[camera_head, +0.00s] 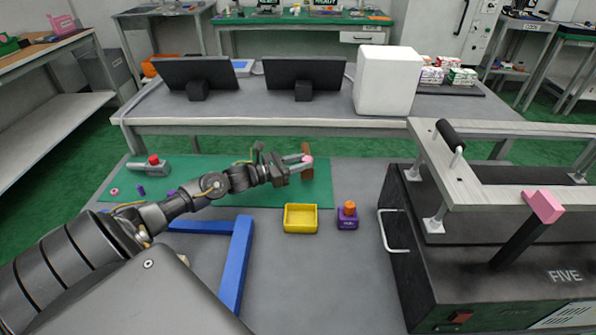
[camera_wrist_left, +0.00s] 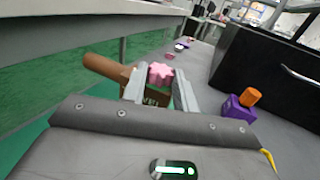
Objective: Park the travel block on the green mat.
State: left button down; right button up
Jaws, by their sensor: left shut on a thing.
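A brown block (camera_head: 306,176) with a pink star-shaped knob (camera_head: 308,160) is at the right end of the green mat (camera_head: 270,195); I take it to be the travel block. My left gripper (camera_head: 303,162) is shut on the pink knob. In the left wrist view the knob (camera_wrist_left: 160,74) sits between the two fingertips, with brown round-ended wood (camera_wrist_left: 105,68) reaching left behind them. A small label below the knob is partly hidden. I cannot tell whether the block rests on the mat or is just above it. My right gripper is not in view.
A yellow tray (camera_head: 300,229) and a purple block with an orange knob (camera_head: 347,222) stand right of the mat's front. A grey fixture with a red knob (camera_head: 152,167) lies at the mat's left. Blue bars (camera_head: 236,265) are in front. A black machine (camera_head: 440,270) fills the right.

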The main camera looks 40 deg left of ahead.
pick_arm(q)
jog(key=shift+a+f, duration=0.2)
jog(key=shift+f, duration=1.6)
jog(key=shift+f, duration=0.15)
jog(key=c, duration=1.1)
grip_release()
jog(key=v, duration=1.2)
